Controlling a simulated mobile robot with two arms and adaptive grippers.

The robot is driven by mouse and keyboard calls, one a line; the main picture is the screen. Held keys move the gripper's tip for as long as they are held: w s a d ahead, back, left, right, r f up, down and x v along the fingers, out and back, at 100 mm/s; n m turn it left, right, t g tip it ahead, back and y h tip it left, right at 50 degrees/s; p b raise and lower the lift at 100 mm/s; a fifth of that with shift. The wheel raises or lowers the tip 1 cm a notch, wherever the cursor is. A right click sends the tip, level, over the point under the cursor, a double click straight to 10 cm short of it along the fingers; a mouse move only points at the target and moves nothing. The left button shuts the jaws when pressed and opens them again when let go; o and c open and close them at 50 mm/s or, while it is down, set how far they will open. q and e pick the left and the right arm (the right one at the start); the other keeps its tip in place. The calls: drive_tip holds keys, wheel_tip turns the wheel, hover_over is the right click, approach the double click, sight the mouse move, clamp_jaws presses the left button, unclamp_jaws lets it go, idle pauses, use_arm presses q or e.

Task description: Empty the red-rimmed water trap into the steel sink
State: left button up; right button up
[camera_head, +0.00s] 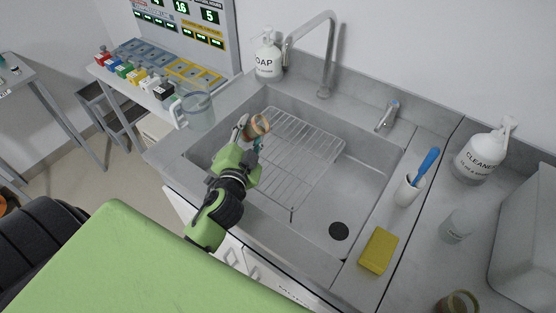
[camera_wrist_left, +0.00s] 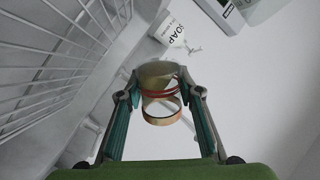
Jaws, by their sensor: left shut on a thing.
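My left gripper (camera_head: 250,135) reaches over the left part of the steel sink (camera_head: 370,196). It is shut on a small cup-like water trap (camera_head: 260,124), which looks brownish and lies tilted in the head view. In the left wrist view the trap (camera_wrist_left: 158,73) sits between the two fingertips, see-through, with red bands around it. I cannot tell whether any water is in it. My right gripper is in neither view.
A wire rack (camera_head: 300,150) lies in the sink, with a dark drain (camera_head: 339,231) at the front right. A soap bottle (camera_head: 268,57), faucet (camera_head: 327,60), clear jug (camera_head: 196,110), yellow sponge (camera_head: 379,250), brush cup (camera_head: 408,189) and cleaner bottle (camera_head: 481,157) stand around the basin.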

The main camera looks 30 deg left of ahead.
use_arm(q)
drive_tip(key=shift+f+m, duration=0.4)
drive_tip(key=shift+m, duration=0.5)
idle(0.3)
drive_tip(key=shift+f+m+y, duration=0.4)
drive_tip(key=shift+f+m, duration=0.25)
drive_tip(key=shift+m, duration=0.55)
idle(1.2)
drive_tip(key=shift+w+d+f+m+g+p, duration=0.25)
drive_tip(key=shift+d+f+m+g+p, duration=0.15)
drive_tip(key=shift+d+m, duration=0.35)
idle(1.0)
drive_tip(key=shift+d+r+m+y+p, duration=0.1)
drive_tip(key=shift+r+m+y+p, duration=0.25)
drive_tip(key=shift+m+p, duration=0.35)
idle(0.9)
drive_tip(key=shift+w+f+m, duration=0.1)
drive_tip(key=shift+f+m, duration=0.1)
drive_tip(key=shift+m, duration=0.15)
